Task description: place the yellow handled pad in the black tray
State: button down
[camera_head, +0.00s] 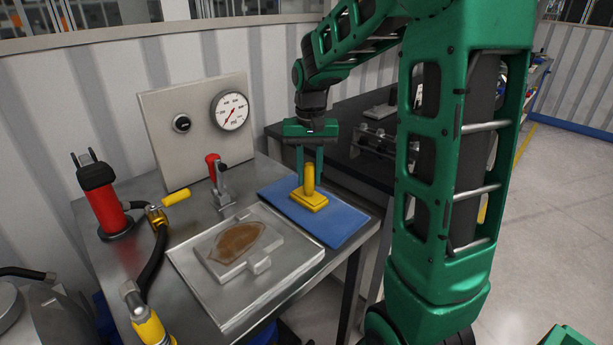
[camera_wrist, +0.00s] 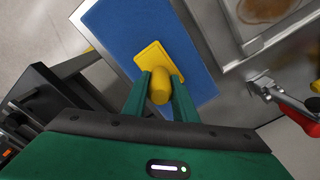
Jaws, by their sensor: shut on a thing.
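The yellow handled pad (camera_head: 308,202) has a flat square base and an upright round handle. It is over the blue mat (camera_head: 340,228), and I cannot tell whether it touches the mat or hangs just above it. My gripper (camera_head: 309,172) points down with its green fingers on either side of the handle, shut on it. In the wrist view the pad (camera_wrist: 153,58) shows between the fingertips, with the blue mat (camera_wrist: 110,38) behind it. I cannot make out a black tray in either view.
A grey metal tray (camera_head: 224,315) with a brown-stained block (camera_head: 240,248) lies left of the mat. A red-handled clamp (camera_head: 220,185), a gauge panel (camera_head: 165,130) and a red cylinder (camera_head: 105,207) stand on the metal table. A black bench (camera_head: 350,112) is behind the mat.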

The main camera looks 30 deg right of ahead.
jog(key=shift+s+a+f, duration=0.1)
jog(key=shift+s+f, duration=0.05)
jog(key=shift+f, duration=0.25)
jog(key=shift+f, duration=0.35)
jog(key=c, duration=1.4)
grip_release()
jog(key=shift+f, duration=0.15)
jog(key=shift+c, duration=0.2)
